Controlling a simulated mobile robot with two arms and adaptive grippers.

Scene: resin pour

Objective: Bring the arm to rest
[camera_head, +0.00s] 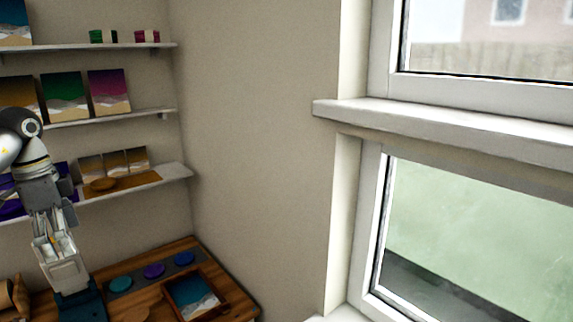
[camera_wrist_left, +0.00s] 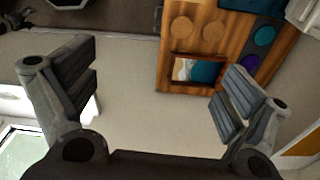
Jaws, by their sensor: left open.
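My left arm comes in at the left of the head view. Its gripper (camera_head: 48,228) points down in front of the shelves, above the wooden worktop (camera_head: 238,301). In the left wrist view the two fingers of the left gripper (camera_wrist_left: 160,92) are wide apart with nothing between them.
A framed picture (camera_head: 192,297) and several coloured discs, one purple (camera_head: 154,270), lie on the worktop. A pale object (camera_head: 65,273) above a dark teal one (camera_head: 82,306) is close below the gripper. Shelves (camera_head: 150,177) hold panels. A window sill (camera_head: 440,118) juts out right.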

